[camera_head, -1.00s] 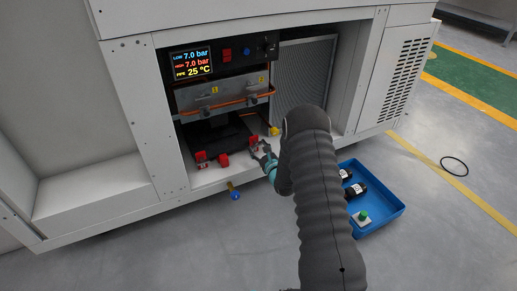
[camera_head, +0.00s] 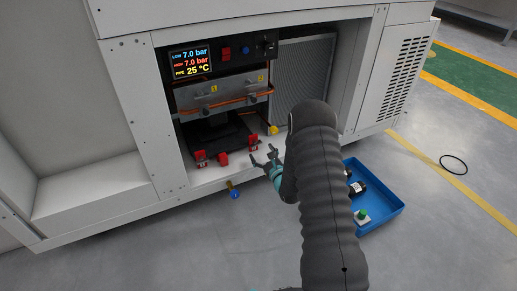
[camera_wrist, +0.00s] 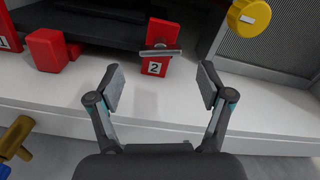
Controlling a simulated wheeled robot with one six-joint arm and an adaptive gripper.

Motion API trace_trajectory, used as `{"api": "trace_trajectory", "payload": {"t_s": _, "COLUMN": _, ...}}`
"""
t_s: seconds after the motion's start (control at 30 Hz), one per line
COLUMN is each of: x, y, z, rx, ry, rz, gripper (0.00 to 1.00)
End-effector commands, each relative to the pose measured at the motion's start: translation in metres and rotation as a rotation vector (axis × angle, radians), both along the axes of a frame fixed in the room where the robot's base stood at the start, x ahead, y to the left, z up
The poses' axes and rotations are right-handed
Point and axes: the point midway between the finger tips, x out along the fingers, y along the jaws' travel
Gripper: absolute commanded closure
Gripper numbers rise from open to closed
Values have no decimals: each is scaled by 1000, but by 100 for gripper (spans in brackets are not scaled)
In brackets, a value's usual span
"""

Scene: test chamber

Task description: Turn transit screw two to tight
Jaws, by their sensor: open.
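Transit screw two is a red part with a grey metal wing handle (camera_wrist: 160,50) and a white label "2" (camera_wrist: 153,68); in the wrist view it stands ahead of my gripper, centred between the fingers. In the head view the red screw bracket (camera_head: 253,142) is on the white ledge. My gripper (camera_wrist: 160,88) is open and empty, its two fingers apart and short of the handle. The handle lies almost level, slightly tilted, in the wrist view.
A red block (camera_wrist: 47,50) and a red bracket labelled "1" (camera_wrist: 8,32) are to the left. A yellow knob (camera_wrist: 248,16) is at upper right. A brass valve with blue end (camera_head: 234,190) hangs below the ledge. A blue tray (camera_head: 385,213) sits on the floor at right.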

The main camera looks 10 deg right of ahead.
Motion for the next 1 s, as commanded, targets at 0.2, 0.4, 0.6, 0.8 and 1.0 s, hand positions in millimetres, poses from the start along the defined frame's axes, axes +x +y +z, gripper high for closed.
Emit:
{"api": "trace_trajectory", "payload": {"t_s": 0.2, "x": -42, "y": -12, "z": 0, "rx": 1, "ry": 2, "rz": -2, "gripper": 21}}
{"api": "trace_trajectory", "payload": {"t_s": 0.4, "x": -67, "y": -18, "z": 0, "rx": 1, "ry": 1, "rz": 0, "gripper": 21}}
{"api": "trace_trajectory", "payload": {"t_s": 0.6, "x": -74, "y": -20, "z": 0, "rx": 0, "ry": -1, "rz": -1, "gripper": 21}}
{"api": "trace_trajectory", "payload": {"t_s": 0.8, "x": -75, "y": -20, "z": 0, "rx": 0, "ry": -1, "rz": -1, "gripper": 21}}
{"api": "trace_trajectory", "payload": {"t_s": 1.0, "x": -70, "y": -20, "z": 11, "rx": -61, "ry": 0, "rz": -4, "gripper": 21}}
